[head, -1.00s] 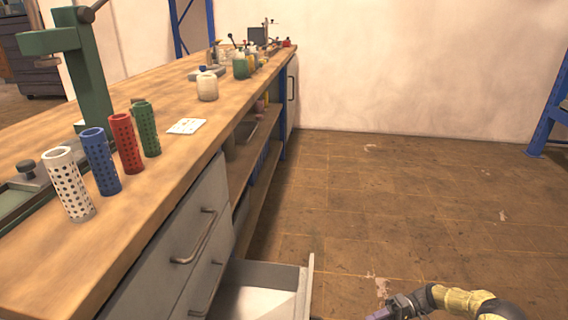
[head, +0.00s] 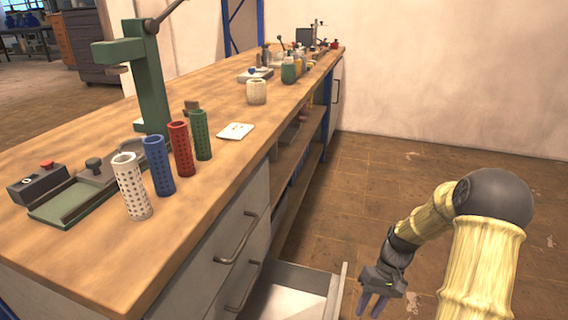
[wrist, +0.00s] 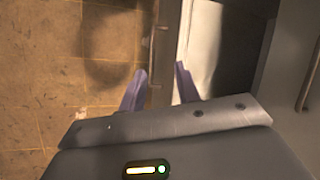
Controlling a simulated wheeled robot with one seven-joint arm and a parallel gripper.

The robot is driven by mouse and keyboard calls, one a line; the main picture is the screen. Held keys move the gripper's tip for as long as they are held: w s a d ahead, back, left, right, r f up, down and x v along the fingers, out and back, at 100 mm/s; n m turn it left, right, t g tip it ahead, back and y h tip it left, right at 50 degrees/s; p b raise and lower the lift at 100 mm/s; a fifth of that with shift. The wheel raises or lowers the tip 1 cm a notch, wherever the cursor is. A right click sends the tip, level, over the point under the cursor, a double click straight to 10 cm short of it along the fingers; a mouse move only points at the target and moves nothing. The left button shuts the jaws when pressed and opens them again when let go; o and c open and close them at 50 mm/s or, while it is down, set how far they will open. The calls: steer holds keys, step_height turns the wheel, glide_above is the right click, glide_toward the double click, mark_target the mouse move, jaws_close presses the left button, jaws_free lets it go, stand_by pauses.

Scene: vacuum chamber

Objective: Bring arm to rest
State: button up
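My gripper (head: 373,304) hangs at the end of my yellow-sleeved arm, low at the right of the head view, beside the open drawer (head: 337,292). Its fingers point down. In the wrist view, my gripper (wrist: 160,85) shows two purple fingers spread apart with nothing between them. Below them lie the drawer's front edge and its pale inside (wrist: 200,45). The gripper appears apart from the drawer; the exact gap cannot be told.
The wooden workbench (head: 110,265) fills the left. White (head: 132,188), blue (head: 158,166), red (head: 180,150) and green (head: 201,136) perforated cylinders stand on it near a green press (head: 150,90). The floor (head: 400,170) behind and right of my arm is clear.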

steer(key=s+a+r+t+h+p, duration=0.2)
steer(key=s+a+r+t, duration=0.15)
steer(key=r, duration=0.45)
steer(key=s+a+r+t+h+p, duration=0.25)
steer(key=s+r, duration=0.25)
steer(key=r, duration=0.3)
steer(key=w+d+p+v, duration=0.1)
steer(key=w+p+v, duration=0.2)
steer(key=p+v, duration=1.5)
steer(key=w+d+r+p+v, duration=0.1)
steer(key=w+p+v, duration=0.3)
steer(key=p+v, duration=1.5)
steer(key=shift+a+r+m+y, duration=0.25)
steer(key=shift+a+m+y, duration=0.1)
steer(key=shift+m, duration=0.05)
